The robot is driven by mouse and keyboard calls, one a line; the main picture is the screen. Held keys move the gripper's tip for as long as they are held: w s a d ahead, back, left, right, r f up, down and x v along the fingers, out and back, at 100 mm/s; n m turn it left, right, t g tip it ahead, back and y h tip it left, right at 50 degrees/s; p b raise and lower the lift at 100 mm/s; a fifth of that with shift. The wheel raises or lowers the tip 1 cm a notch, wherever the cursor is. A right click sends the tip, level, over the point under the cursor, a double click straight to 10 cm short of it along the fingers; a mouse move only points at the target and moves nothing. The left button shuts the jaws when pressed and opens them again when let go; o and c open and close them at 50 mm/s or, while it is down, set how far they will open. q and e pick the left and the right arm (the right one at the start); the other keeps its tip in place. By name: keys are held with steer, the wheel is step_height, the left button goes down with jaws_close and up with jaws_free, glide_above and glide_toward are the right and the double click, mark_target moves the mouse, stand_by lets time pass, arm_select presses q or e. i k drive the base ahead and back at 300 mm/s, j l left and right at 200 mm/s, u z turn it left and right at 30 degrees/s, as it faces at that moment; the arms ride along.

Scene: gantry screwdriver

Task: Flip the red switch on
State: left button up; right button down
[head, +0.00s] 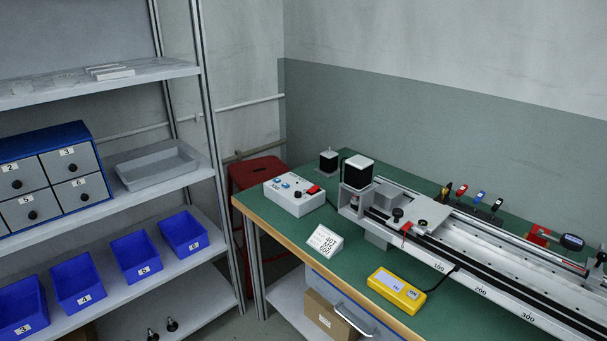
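The red switch (313,190) is a small red piece on top of a light grey control box (295,199). The box stands at the left end of the green-topped workbench (262,204), and also carries a black knob and small blue parts. The switch is too small to tell which way it is set. Neither of my grippers shows in the head view, so I cannot see how they stand to the switch.
A long rail gantry (485,262) runs along the bench to the right. A shelf rack (100,82) with blue bins stands left; a red stool (257,172) is behind the bench.

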mark_target(314, 188)
steer(key=i+j+u, duration=0.1)
steer(key=i, duration=0.45)
steer(key=i+j+u, duration=0.15)
steer(key=i, duration=0.45)
steer(key=j, duration=0.1)
